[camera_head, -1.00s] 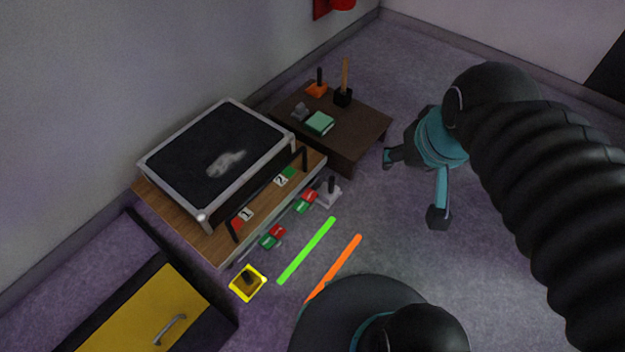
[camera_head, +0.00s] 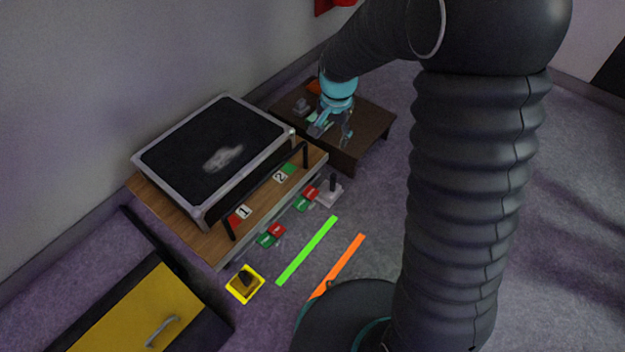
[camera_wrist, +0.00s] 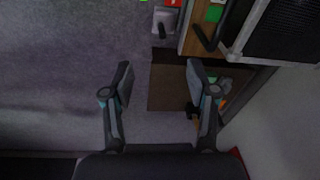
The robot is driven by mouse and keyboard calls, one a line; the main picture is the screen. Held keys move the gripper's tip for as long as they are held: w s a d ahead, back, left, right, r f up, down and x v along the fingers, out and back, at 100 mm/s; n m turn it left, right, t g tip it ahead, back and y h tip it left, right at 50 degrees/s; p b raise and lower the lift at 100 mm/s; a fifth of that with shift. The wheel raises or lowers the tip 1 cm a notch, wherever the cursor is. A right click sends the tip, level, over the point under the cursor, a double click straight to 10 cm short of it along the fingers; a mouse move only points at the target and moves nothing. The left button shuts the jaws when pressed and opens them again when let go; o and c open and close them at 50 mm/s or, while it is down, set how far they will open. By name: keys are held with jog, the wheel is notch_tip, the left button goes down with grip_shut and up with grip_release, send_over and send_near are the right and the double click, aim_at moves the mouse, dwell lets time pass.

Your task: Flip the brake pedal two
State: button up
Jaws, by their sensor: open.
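No part is clearly marked as a brake pedal. A label "2" (camera_head: 281,177) with a green patch lies on the wooden bench (camera_head: 205,238), and a black bar (camera_head: 305,155) stands at that end. A red and green block pair (camera_head: 305,199) is at the bench's front edge near the "2". A grey box with a black lever (camera_head: 330,191) stands beside it and also shows in the wrist view (camera_wrist: 165,20). My gripper (camera_head: 328,132) is open and empty above the dark low table (camera_head: 362,140); its spread fingers show in the wrist view (camera_wrist: 160,78).
A label "1" (camera_head: 243,212), another red and green pair (camera_head: 270,236) and a yellow-framed item (camera_head: 245,284) are nearer. Green (camera_head: 307,250) and orange (camera_head: 338,265) strips mark the floor. A framed black panel (camera_head: 190,155) covers the bench. Floor at right is open.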

jog(key=m+g+b, duration=0.1)
jog(key=m, duration=0.1)
send_near(313, 190)
jog(key=f, duration=0.3)
jog(key=f+b, duration=0.1)
jog(key=f, duration=0.2)
jog(key=f+b, duration=0.1)
jog(key=f, duration=0.2)
jog(key=shift+w+a+f, duration=0.1)
jog(key=shift+w+a, duration=0.05)
jog(key=shift+a, duration=0.1)
